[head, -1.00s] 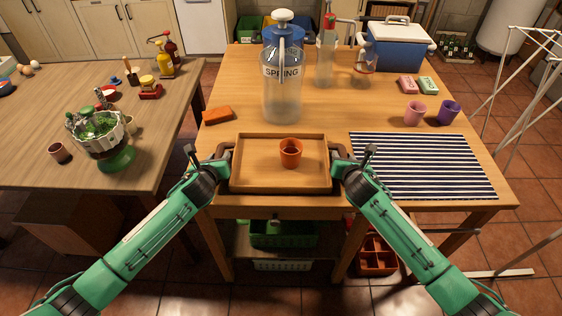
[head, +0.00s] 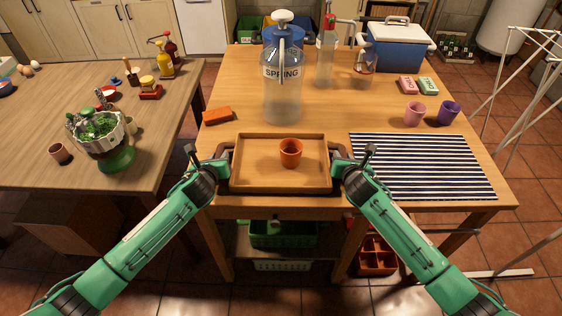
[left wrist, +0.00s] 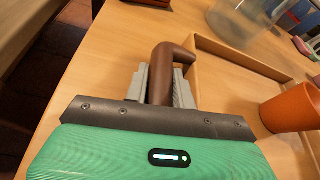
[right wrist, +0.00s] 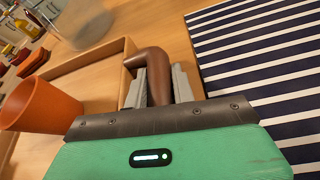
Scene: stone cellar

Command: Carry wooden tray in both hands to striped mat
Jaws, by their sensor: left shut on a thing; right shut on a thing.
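The wooden tray (head: 256,172) lies level at the near edge of the wooden table, with an orange cup (head: 291,153) standing upright in it. I cannot tell whether the tray touches the table. My left gripper (head: 221,162) is shut on the tray's left brown handle (left wrist: 166,78). My right gripper (head: 341,162) is shut on the right brown handle (right wrist: 155,75). The striped mat (head: 425,165), navy and white, lies flat just right of the tray, and it also shows in the right wrist view (right wrist: 262,62). Nothing stands on the mat.
A large clear SPRING dispenser (head: 282,92) stands behind the tray. An orange block (head: 217,116) lies to its left. A pink cup (head: 414,113) and a purple cup (head: 448,112) stand behind the mat. A white drying rack (head: 510,100) is at the right.

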